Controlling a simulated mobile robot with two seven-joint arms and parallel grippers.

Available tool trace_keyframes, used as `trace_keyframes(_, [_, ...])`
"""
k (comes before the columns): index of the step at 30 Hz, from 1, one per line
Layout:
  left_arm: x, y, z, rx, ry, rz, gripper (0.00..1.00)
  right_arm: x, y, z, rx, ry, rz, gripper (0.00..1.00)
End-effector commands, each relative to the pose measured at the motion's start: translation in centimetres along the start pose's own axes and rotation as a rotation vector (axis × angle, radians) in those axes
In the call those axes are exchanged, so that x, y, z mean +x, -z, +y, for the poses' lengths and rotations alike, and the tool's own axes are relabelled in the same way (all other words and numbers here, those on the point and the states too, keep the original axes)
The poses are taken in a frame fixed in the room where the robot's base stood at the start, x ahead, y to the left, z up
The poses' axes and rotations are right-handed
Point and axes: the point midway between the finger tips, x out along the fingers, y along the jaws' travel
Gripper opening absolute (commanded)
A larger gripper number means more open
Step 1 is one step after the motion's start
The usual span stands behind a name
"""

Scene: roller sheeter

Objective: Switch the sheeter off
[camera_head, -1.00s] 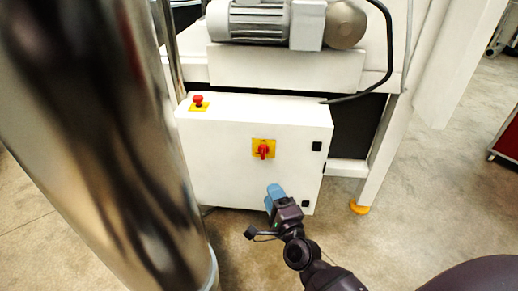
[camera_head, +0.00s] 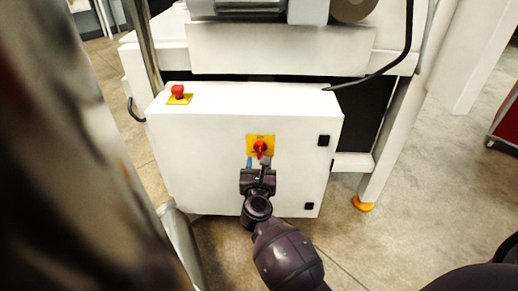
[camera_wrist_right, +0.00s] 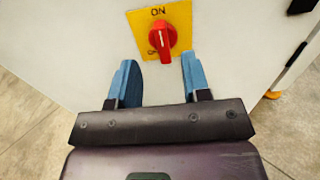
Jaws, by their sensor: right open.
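The sheeter's white control box (camera_head: 210,150) stands below the motor. On its front is a red rotary switch (camera_head: 260,147) on a yellow plate (camera_head: 250,140). In the right wrist view the switch (camera_wrist_right: 162,38) has its handle upright, towards the word ON; lower lettering is partly hidden by the knob. My right gripper (camera_head: 258,164) is just below the switch in the head view. In the wrist view its blue fingers (camera_wrist_right: 158,76) are spread and empty, with the switch ahead of and between them, not gripped. My left gripper is not in view.
A red emergency button (camera_head: 178,92) sits on a yellow plate on the box top. A black cable (camera_head: 385,66) hangs at the right. A white machine leg (camera_head: 385,150) with an orange foot (camera_head: 363,203) stands right of the box. Open floor lies to the right.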

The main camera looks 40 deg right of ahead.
Motion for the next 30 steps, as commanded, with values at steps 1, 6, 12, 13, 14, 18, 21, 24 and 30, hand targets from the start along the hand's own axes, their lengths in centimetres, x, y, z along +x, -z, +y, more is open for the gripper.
trace_keyframes(1, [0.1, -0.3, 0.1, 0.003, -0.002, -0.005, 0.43, 1.0, 0.2, 0.0, -0.004, -0.001, 0.0, 0.44])
trace_keyframes(6, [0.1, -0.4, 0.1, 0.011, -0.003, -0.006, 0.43, 3.9, 0.3, 0.0, -0.007, -0.001, 0.001, 0.44])
trace_keyframes(12, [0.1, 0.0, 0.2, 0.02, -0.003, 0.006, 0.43, 6.3, 0.3, 0.0, -0.006, -0.002, 0.002, 0.44])
trace_keyframes(13, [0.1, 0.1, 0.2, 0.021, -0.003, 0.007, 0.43, 6.6, 0.3, 0.0, -0.006, -0.002, 0.001, 0.44])
trace_keyframes(14, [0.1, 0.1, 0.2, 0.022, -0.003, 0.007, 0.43, 6.8, 0.3, 0.0, -0.006, -0.001, 0.001, 0.44])
trace_keyframes(18, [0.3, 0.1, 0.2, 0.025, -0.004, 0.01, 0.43, 7.4, 0.2, 0.0, -0.005, -0.001, 0.001, 0.44])
trace_keyframes(21, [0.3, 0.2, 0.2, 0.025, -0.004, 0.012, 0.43, 7.5, 0.2, 0.0, -0.005, -0.001, 0.001, 0.44])
trace_keyframes(24, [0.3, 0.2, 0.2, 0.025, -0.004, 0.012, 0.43, 7.5, 0.2, 0.0, -0.005, -0.001, 0.001, 0.44])
trace_keyframes(30, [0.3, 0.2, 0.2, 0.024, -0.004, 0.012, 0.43, 7.4, 0.2, 0.0, -0.005, -0.001, 0.001, 0.25])
